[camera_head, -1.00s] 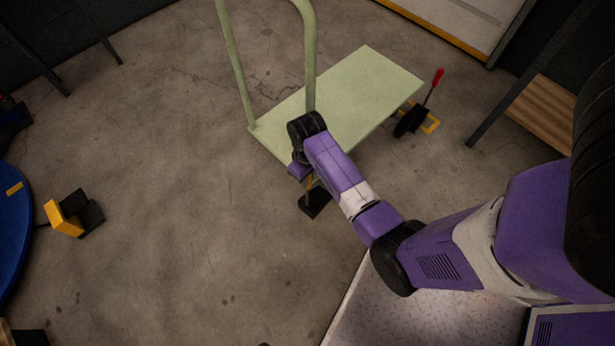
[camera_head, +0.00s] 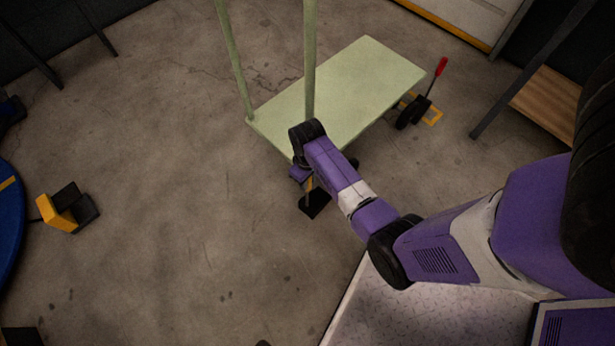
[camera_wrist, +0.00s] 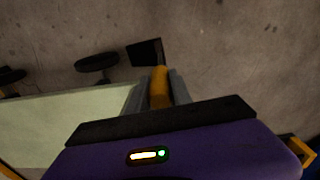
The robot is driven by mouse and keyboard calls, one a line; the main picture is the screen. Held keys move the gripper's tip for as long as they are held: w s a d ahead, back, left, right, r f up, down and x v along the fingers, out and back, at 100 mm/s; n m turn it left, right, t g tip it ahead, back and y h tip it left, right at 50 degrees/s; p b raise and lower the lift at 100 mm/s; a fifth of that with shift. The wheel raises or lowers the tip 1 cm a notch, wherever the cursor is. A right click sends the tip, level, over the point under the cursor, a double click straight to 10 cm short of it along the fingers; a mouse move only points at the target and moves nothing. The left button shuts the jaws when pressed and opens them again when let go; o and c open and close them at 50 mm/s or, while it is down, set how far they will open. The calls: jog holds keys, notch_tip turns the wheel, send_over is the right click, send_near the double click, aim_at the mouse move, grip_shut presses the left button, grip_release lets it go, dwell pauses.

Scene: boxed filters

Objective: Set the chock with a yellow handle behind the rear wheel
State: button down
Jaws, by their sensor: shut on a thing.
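My gripper (camera_head: 304,177) is shut on the yellow handle (camera_wrist: 159,88) of a black chock (camera_head: 314,204). The chock's dark block (camera_wrist: 145,52) shows beyond the fingertips in the wrist view. It is at or just above the floor; I cannot tell if it touches. The pale green cart (camera_head: 350,85) stands beside my arm, its uprights at the left end. A dark wheel (camera_head: 352,162) shows partly behind my arm, right of the chock. In the wrist view a wheel (camera_wrist: 97,62) lies left of the chock, with a gap between.
A black-and-yellow block (camera_head: 68,208) and a blue round surface (camera_head: 8,225) are at left. A wooden shelf (camera_head: 548,108) is at right. Left floor is mostly clear.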

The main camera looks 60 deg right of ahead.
jog(key=shift+w+f+b, duration=0.15)
jog(key=shift+f+b, duration=1.45)
jog(key=shift+f, duration=1)
jog(key=s+d, duration=0.2)
jog(key=d, duration=0.4)
jog(key=shift+d, duration=0.2)
jog(key=c, duration=1.1)
grip_release()
jog(key=shift+f, duration=0.1)
